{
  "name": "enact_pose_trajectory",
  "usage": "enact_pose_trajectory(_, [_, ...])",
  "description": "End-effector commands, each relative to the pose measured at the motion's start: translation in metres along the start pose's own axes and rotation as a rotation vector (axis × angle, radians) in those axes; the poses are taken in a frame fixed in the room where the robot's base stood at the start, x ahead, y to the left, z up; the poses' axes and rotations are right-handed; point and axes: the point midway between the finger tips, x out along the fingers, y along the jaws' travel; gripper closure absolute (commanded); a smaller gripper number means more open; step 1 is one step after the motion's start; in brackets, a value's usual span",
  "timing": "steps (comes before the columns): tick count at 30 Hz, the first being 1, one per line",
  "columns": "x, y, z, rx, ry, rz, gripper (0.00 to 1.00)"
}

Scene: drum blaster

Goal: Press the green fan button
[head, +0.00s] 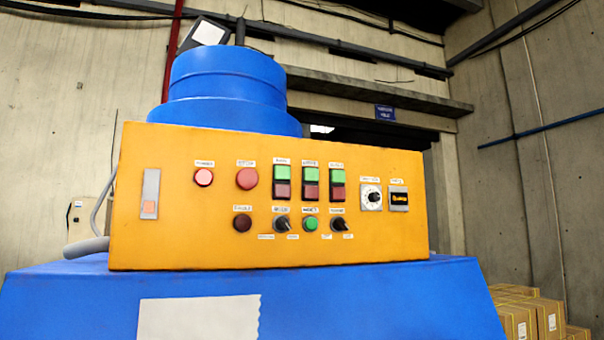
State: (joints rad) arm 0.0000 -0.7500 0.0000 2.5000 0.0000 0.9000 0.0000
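A yellow control panel (220,228) stands on top of a blue machine and faces me. Its upper row has three rectangular switches, each green above red: a left green button (282,173), a middle green button (310,174) and a right green button (337,176). A round green button (310,224) sits in the lower row between two black knobs. The small labels are too blurred to read, so I cannot tell which one is the fan button. My gripper is not in view.
The blue housing (380,300) juts out below. Cardboard boxes (530,310) stand at lower right.

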Motion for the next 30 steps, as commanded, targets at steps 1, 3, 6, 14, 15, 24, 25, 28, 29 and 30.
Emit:
enact_pose_trajectory(1, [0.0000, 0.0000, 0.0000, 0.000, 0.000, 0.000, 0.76])
enact_pose_trajectory(3, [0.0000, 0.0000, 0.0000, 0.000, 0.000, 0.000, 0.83])
enact_pose_trajectory(6, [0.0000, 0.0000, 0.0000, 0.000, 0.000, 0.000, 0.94])
enact_pose_trajectory(14, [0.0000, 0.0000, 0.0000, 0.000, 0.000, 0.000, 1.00])
enact_pose_trajectory(15, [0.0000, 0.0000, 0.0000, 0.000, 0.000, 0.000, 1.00])
enact_pose_trajectory(24, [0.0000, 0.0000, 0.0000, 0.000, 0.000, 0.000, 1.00])
enact_pose_trajectory(25, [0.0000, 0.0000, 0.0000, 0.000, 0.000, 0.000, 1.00])
enact_pose_trajectory(28, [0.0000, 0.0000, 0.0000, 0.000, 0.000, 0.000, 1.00])
enact_pose_trajectory(29, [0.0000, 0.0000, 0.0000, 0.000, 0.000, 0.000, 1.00])
enact_pose_trajectory(30, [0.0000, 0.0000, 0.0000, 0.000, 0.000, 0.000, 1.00])
